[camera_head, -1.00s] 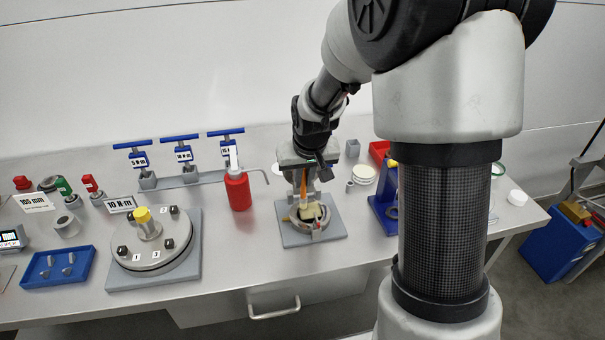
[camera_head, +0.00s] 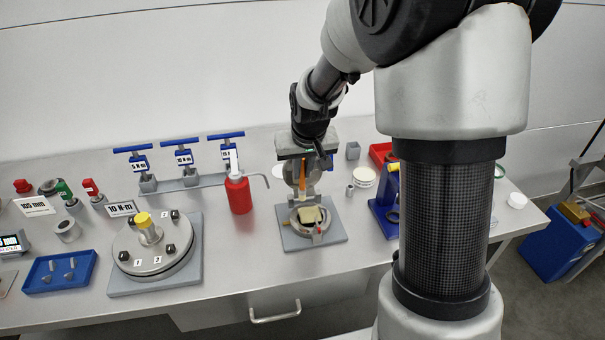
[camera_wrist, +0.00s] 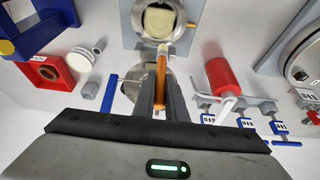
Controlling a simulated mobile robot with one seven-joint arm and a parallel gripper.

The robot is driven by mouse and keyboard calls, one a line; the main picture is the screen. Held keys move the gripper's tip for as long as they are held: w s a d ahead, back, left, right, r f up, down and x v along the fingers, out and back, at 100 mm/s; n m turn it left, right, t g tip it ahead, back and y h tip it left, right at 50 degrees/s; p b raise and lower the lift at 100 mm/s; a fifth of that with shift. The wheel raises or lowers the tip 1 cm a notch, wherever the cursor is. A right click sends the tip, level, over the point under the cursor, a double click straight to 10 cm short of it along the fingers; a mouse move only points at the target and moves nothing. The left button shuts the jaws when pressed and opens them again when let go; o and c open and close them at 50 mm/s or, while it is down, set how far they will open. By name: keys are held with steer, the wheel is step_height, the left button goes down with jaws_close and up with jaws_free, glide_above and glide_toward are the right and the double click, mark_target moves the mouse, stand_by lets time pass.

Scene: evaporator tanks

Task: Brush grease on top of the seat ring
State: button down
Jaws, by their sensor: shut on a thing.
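My gripper (camera_head: 302,184) is shut on a brush with an orange handle (camera_head: 302,172); the handle also shows between the fingers in the wrist view (camera_wrist: 161,72). The brush points down over a round metal body (camera_head: 293,220) on a grey square plate (camera_head: 329,234). A pale cream patch (camera_head: 310,214) shows in the round opening, also at the top of the wrist view (camera_wrist: 158,22). I cannot tell whether it is bristles or a part of the body. The seat ring is not clearly distinguishable, and contact between brush and ring cannot be judged.
A red bottle (camera_head: 238,194) stands left of the plate. A blue stand (camera_head: 384,212) is to the right, with pale discs (camera_head: 364,177) behind it. Blue-handled torque tools (camera_head: 183,158) stand at the back. A bolted round flange (camera_head: 155,250) is at left. Bench in front of the plate is clear.

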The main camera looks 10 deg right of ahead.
steer(key=shift+w+r+p, duration=0.2)
steer(key=shift+r+p, duration=0.25)
steer(key=shift+r, duration=0.45)
steer(key=shift+s+r+p, duration=0.1)
steer(key=shift+r+p, duration=0.85)
steer(key=shift+r, duration=0.6)
